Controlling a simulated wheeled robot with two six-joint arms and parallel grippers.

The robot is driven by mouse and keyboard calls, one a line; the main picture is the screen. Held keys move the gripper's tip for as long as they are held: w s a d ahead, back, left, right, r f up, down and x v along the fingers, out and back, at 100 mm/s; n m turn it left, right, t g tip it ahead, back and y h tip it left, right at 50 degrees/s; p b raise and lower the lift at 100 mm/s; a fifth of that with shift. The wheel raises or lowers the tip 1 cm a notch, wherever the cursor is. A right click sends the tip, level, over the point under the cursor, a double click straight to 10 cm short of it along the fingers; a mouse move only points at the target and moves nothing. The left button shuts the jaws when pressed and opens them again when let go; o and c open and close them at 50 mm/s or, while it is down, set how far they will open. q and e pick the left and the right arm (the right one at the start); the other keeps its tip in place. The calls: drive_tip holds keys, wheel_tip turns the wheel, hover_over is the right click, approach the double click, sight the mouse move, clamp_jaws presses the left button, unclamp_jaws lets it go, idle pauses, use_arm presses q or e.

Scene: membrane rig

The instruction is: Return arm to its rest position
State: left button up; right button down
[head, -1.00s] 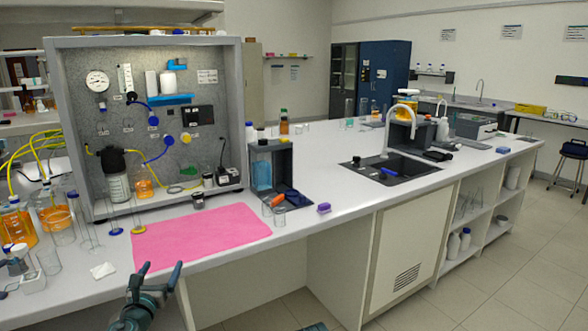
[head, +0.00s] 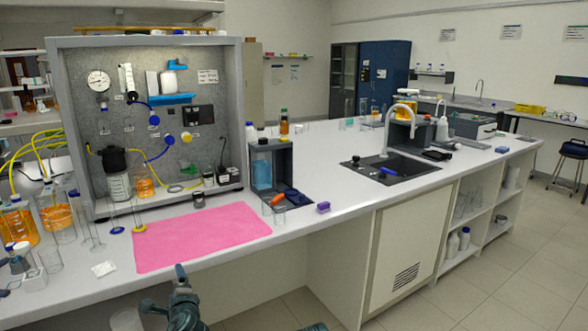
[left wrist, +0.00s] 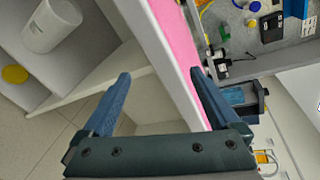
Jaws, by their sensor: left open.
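My left gripper (head: 166,287) is in front of the bench, just off its front edge and below the pink mat (head: 200,237) in the head view. Its jaws are apart and nothing is between them. In the left wrist view the two blue fingers of the left gripper (left wrist: 160,74) stand wide apart, with the bench edge and the pink mat (left wrist: 178,42) behind the gap.
The membrane rig panel (head: 127,82) stands behind the mat. Glassware with orange liquid (head: 20,222) crowds the left end. A dark open box (head: 283,165) and a sink (head: 388,168) are to the right. The floor before the bench is clear on the right.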

use_arm(q)
drive_tip(key=s+d+f+n+g+h, duration=0.3)
drive_tip(key=s+d+f+n+g, duration=0.4)
drive_tip(key=d+f, duration=0.4)
drive_tip(key=s+d+f+n+g+h, duration=0.2)
drive_tip(key=s+d+f+n+g, duration=0.1)
drive_tip(key=s+d, duration=0.4)
drive_tip(key=s+d+f+n+g+h, duration=0.1)
drive_tip(key=s+d+f+n+g, duration=0.15)
drive_tip(key=s+d, duration=0.4)
wheel_tip(320, 180, up, 15)
drive_tip(key=d+p, duration=0.1)
drive_tip(key=p, duration=1.3)
drive_tip(key=shift+s+g+p, duration=0.4)
drive_tip(key=shift+g, duration=0.05)
